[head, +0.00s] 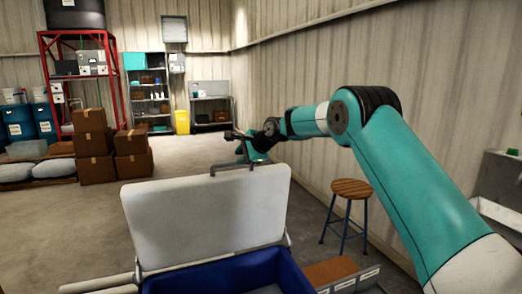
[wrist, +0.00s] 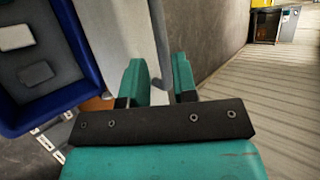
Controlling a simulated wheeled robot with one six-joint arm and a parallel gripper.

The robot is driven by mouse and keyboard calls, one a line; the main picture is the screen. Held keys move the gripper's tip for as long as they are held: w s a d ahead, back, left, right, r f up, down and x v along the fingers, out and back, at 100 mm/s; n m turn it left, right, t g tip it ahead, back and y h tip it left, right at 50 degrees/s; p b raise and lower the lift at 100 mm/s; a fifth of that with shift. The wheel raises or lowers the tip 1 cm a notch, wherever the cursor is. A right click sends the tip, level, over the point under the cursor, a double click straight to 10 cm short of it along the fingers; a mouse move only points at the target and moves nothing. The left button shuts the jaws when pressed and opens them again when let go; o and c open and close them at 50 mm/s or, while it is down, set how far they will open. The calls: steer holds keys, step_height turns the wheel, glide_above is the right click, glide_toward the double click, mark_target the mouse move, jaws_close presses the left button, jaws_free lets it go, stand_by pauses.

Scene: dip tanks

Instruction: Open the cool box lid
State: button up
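The cool box has a blue body (head: 215,281) and a white lid (head: 205,215). The lid stands raised, close to upright, on the body. A dark handle (head: 233,168) sits on its top edge. My gripper (head: 247,150) is just behind that handle, with my arm reaching in from the right. In the wrist view my teal fingers (wrist: 160,75) are apart, and a grey bar (wrist: 157,40) passes between or behind them. No firm contact with it is visible. The open box (wrist: 75,38) shows at left with a white block (wrist: 15,37) and a grey block (wrist: 36,74) inside.
A wooden stool (head: 351,190) stands right of the box, near the corrugated wall. Cardboard boxes (head: 95,145) and blue drums (head: 18,122) are at left. Shelves (head: 150,95) and a yellow bin (head: 182,122) stand at the back. The floor behind the lid is clear.

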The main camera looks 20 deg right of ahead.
steer(key=b+v, duration=0.2)
steer(key=v, duration=0.8)
steer(key=shift+s+r+b, duration=0.15)
steer(key=shift+s+b, duration=0.05)
steer(key=shift+b, duration=0.15)
steer(key=shift+d, duration=0.15)
